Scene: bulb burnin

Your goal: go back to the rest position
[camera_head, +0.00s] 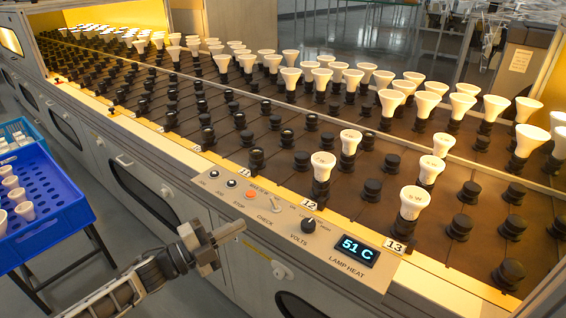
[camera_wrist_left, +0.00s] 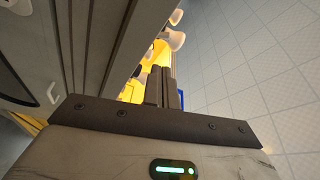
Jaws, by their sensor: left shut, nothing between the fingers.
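My left gripper (camera_head: 236,232) comes in from the lower left in the head view. It is in front of the bench's control panel, with its fingertips close to the panel's front edge; I cannot tell whether they touch it. Its fingers are together and nothing is between them. The shut fingers (camera_wrist_left: 165,88) also show in the left wrist view, with the bench's side and lit bulbs beyond them. My right gripper is not in view.
The burn-in bench (camera_head: 150,140) holds many sockets, some with white bulbs. A blue crate (camera_head: 62,207) with bulbs stands at the left on a stand. Grey floor lies between crate and bench.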

